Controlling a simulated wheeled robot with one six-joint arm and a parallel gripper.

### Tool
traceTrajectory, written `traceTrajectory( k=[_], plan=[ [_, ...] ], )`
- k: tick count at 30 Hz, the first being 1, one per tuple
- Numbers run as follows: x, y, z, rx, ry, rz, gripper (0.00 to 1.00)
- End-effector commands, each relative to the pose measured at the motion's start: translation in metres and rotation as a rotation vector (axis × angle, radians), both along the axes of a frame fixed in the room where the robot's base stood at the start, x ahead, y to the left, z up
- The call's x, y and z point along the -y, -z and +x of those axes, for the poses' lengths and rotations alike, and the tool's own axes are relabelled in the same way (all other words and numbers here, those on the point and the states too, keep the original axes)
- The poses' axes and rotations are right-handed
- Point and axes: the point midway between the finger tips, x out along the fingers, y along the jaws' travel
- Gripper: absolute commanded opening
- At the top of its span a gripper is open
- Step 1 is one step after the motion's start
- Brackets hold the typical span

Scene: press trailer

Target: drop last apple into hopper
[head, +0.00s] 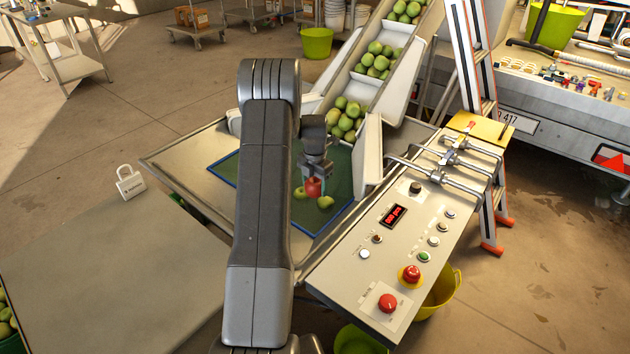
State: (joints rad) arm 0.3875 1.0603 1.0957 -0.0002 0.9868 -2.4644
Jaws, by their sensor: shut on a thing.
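My gripper (314,185) points down over the green mat (222,172) and is shut on a red apple (314,188). Two green apples lie on the mat close by, one on the left (300,193) and one on the right (326,202). Whether the red apple touches the mat is hard to tell. Behind the mat, a sloping white chute (383,97) with cross slats holds several green apples (347,115). Nothing in view is clearly marked as the hopper. My arm hides part of the mat and its tray.
A control panel (385,240) with red buttons and a small display stands at the right. Metal pipes and clamps (450,160) and an orange-edged ladder (475,60) are behind it.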

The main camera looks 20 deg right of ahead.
Motion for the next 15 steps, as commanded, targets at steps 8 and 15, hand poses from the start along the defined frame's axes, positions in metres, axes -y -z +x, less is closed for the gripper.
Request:
traceTrajectory(
  k=[8,15],
  plan=[
    [0.0001,0.0032,0.0002,0.001,0.0,0.0,0.34],
    [0.0001,0.0032,0.0002,0.001,0.0,0.0,0.86]
  ],
)
